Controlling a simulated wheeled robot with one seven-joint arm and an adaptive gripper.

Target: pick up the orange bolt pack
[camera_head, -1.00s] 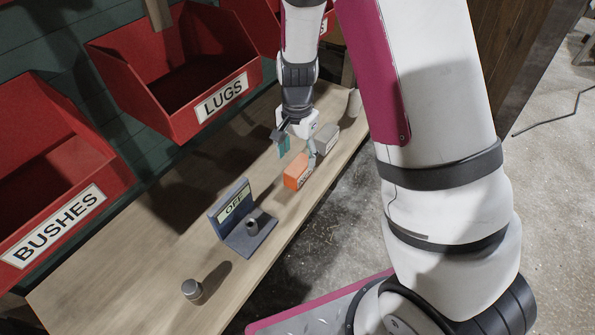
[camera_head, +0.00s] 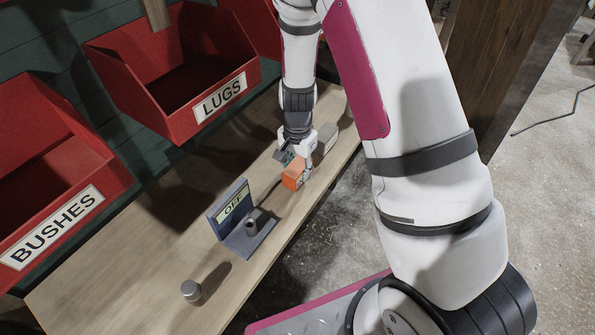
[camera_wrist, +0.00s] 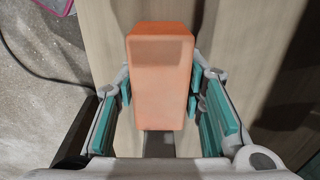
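The orange bolt pack (camera_head: 293,178) is a small upright block on the timber bench, near its front edge. In the wrist view its orange top and one side (camera_wrist: 160,80) fill the middle, between my two fingers. My gripper (camera_head: 298,165) is down at the pack, with its teal-padded fingers (camera_wrist: 159,98) on either side of it. The fingers look open, with narrow gaps beside the pack. Firm contact is not visible. In the head view my gripper hides part of the pack.
A grey pack (camera_head: 326,138) stands close behind the orange one. A blue "OFF" bracket (camera_head: 232,213) and a small grey cylinder (camera_head: 191,290) stand on the bench (camera_head: 130,285) in the foreground. Red LUGS (camera_head: 150,105) and BUSHES (camera_head: 50,190) bins are at left.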

